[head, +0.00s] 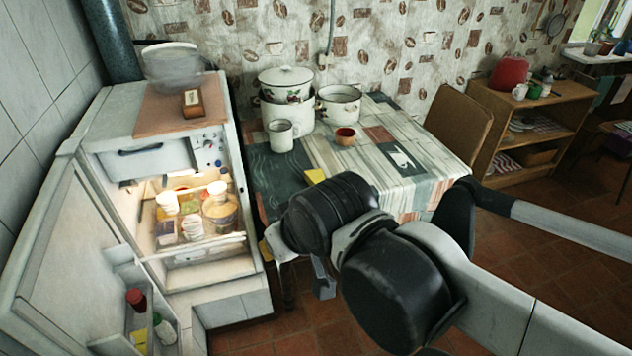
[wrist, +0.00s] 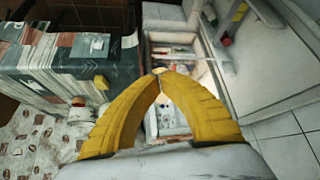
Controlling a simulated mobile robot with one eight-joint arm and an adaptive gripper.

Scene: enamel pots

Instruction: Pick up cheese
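A small yellow block, likely the cheese (head: 315,176), lies on the table near its left edge, just behind my arm in the head view. A yellow piece that looks like the same block (wrist: 101,82) shows at the table edge in the wrist view, left of my fingers and apart from them. My gripper (wrist: 160,74) has yellow ribbed fingers that meet at their tips, with nothing clearly held between them. It points toward the open fridge. In the head view, my arm hides most of the gripper.
The open fridge (head: 165,276) stands left of the table, with jars and food on its lit shelf. Its door (head: 62,262) is swung out to the left. The table (head: 345,160) bears enamel pots, a mug (head: 281,135) and a small red-brown bowl (head: 345,136).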

